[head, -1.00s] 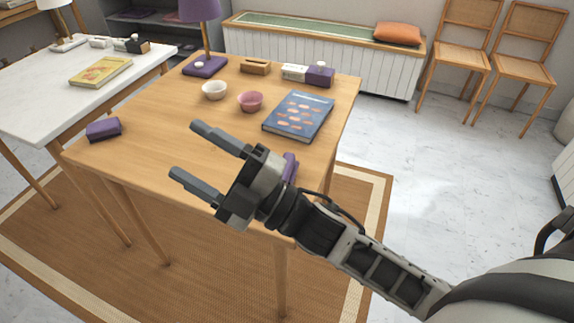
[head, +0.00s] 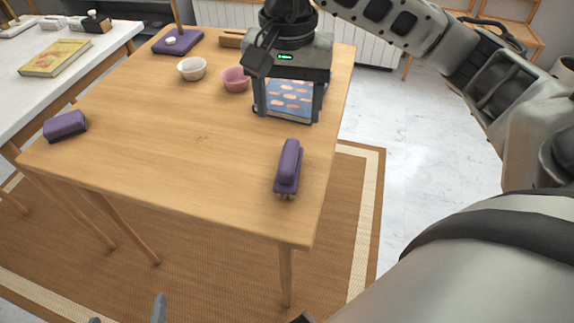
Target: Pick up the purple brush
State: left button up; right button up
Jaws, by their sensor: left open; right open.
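A long purple object with a rounded, handle-like top and small light bits at its near end, which looks like the purple brush (head: 288,168), lies near the right edge of the wooden table (head: 190,150). My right gripper (head: 288,116) points down, open and empty, just beyond the brush and in front of the blue book (head: 290,87). It is apart from the brush. My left gripper (head: 128,315) shows only as fingertips at the bottom edge, open and away from the table. Another purple block-like object (head: 65,125) lies at the table's left edge.
A white bowl (head: 192,69) and a pink bowl (head: 236,80) stand left of my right gripper. A purple lamp base (head: 178,42) is behind them. A white table (head: 95,58) with a yellow book (head: 55,58) is at left. The wooden table's middle is clear.

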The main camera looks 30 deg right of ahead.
aim_at(289, 154)
notch_tip(289, 154, down, 8)
jog(key=shift+r, duration=0.1)
jog(key=f, duration=0.5)
jog(key=shift+s, duration=0.2)
jog(key=c, duration=1.1)
